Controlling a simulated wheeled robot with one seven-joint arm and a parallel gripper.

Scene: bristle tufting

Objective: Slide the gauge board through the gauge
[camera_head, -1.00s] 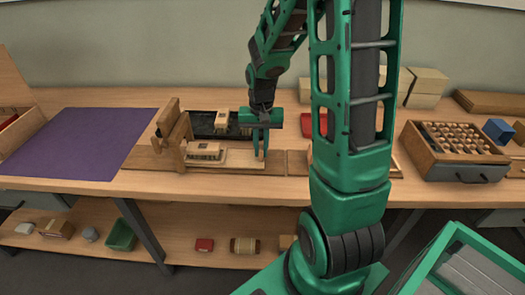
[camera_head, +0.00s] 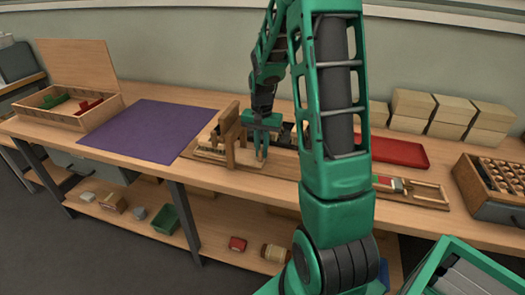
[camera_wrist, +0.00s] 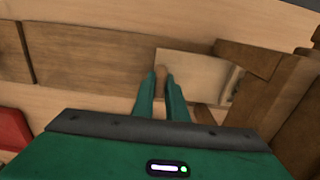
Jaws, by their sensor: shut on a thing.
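The gauge (camera_head: 229,127) is an upright wooden gate on a wooden base; its posts (camera_wrist: 275,95) show at the right of the wrist view. The gauge board (camera_wrist: 190,65) is a pale flat piece with a brown grip at its near end. My gripper (camera_head: 262,157) is low beside the gauge, on its right. In the wrist view my fingers (camera_wrist: 161,76) are shut on that brown grip. In the head view the board (camera_head: 211,154) shows pale raised parts left of the gauge, so it reaches through the gate. The stretch under the gate is partly hidden by the post.
A purple mat (camera_head: 155,130) lies left of the gauge, with an open parts box (camera_head: 75,105) beyond. A red tray (camera_head: 398,151), pale blocks (camera_head: 412,107) and a holed wooden box (camera_head: 495,185) stand to the right. My arm hides part of the bench.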

